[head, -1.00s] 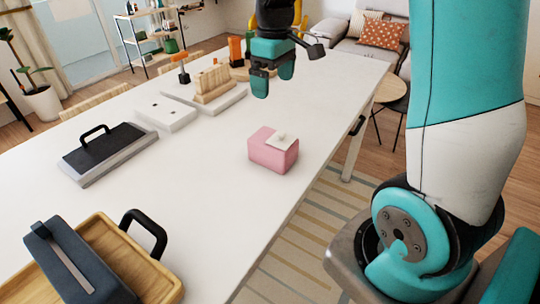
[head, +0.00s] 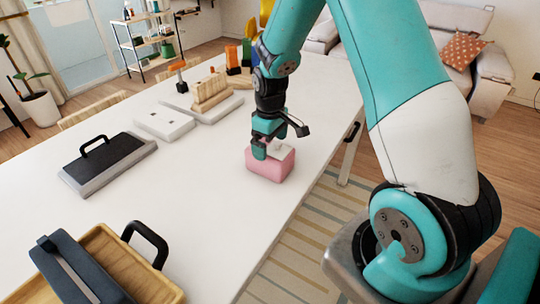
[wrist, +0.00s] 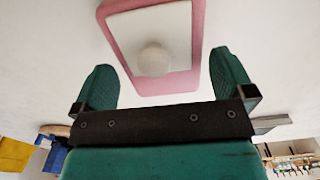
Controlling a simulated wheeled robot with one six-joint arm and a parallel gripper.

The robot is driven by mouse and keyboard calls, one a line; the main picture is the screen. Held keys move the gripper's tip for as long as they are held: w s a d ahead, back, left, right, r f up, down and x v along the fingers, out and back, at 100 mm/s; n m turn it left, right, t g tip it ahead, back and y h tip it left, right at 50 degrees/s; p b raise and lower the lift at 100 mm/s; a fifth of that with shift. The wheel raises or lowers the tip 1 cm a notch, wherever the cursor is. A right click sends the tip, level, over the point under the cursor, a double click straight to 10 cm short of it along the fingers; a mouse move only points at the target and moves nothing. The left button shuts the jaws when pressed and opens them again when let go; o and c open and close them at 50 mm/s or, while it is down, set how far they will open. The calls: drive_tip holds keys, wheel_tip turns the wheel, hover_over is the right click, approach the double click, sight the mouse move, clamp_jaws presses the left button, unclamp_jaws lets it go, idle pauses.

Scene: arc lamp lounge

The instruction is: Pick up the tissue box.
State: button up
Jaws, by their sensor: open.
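The tissue box (head: 270,165) is a pink box with a white top panel, standing on the white table near its right edge. In the head view my gripper (head: 265,146) is right at the box's top, pointing down, and hides part of the white panel. In the wrist view the box (wrist: 197,60) shows its pink rim, the white panel and a round pale tuft or knob. My gripper (wrist: 162,80) is open there, one green finger on each side of the box's near end. I cannot tell whether the fingers touch it.
A wooden tray (head: 163,284) with a dark, handled object (head: 75,275) is at the front left. A black-handled slab (head: 108,160), a white block (head: 165,123) and a wooden rack (head: 210,92) stand farther back. The table between them and the box is clear.

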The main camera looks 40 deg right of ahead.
drive_tip(key=shift+f, duration=1.2)
drive_tip(key=c, duration=0.8)
drive_tip(key=shift+r, duration=0.15)
